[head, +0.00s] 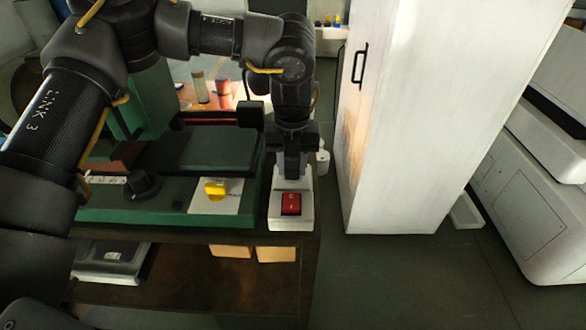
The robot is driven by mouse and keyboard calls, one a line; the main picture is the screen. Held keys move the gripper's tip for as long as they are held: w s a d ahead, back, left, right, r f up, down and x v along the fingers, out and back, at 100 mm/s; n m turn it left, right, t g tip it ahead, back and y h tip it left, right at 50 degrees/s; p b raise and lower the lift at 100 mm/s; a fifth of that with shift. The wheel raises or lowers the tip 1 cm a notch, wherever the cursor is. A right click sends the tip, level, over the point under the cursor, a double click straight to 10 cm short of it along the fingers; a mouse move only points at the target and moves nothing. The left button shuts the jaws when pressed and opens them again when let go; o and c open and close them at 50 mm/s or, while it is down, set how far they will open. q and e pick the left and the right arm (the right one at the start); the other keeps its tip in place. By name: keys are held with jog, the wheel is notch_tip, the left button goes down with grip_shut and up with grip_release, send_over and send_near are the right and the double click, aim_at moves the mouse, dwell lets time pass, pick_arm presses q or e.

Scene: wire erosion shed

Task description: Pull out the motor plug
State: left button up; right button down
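My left gripper (292,172) points down over the white box with the red rocker switch (291,204), at the right end of the green machine. Its dark fingers reach the box just behind the switch. I cannot make out the motor plug; the fingers and wrist cover that part of the box. Whether the fingers are closed on something is not clear. My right gripper is not in view.
The green machine (150,213), with a yellow knob (215,187) and a black knob (143,184), stands on a dark bench (285,290). A tall white cabinet (405,130) stands close on the right. Floor between them is clear.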

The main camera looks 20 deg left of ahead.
aim_at(292, 164)
pick_arm(q)
grip_shut()
jog(key=shift+r, duration=0.15)
jog(key=shift+r+p, duration=2.5)
jog(key=shift+r, duration=0.4)
